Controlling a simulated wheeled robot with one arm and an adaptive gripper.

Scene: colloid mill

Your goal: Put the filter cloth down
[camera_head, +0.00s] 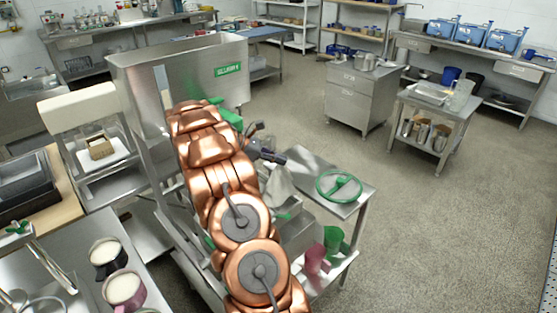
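A pale grey-white cloth, which looks like the filter cloth (279,184), hangs in folds just below my dark gripper (272,156), near the middle of the head view. It narrows toward the gripper at its top and widens downward. The gripper appears shut on its upper end; the fingertips are small and partly hidden by my copper arm. The cloth is beside the left end of a small steel side table (310,172). Whether its lower edge touches anything cannot be told.
A green ring-shaped part (340,186) lies on the side table. A green jug (334,241) and a pink jug (315,262) stand below it. The tall steel mill hopper (185,72) rises behind my arm. A steel cart (440,105) stands back right. Open floor lies right.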

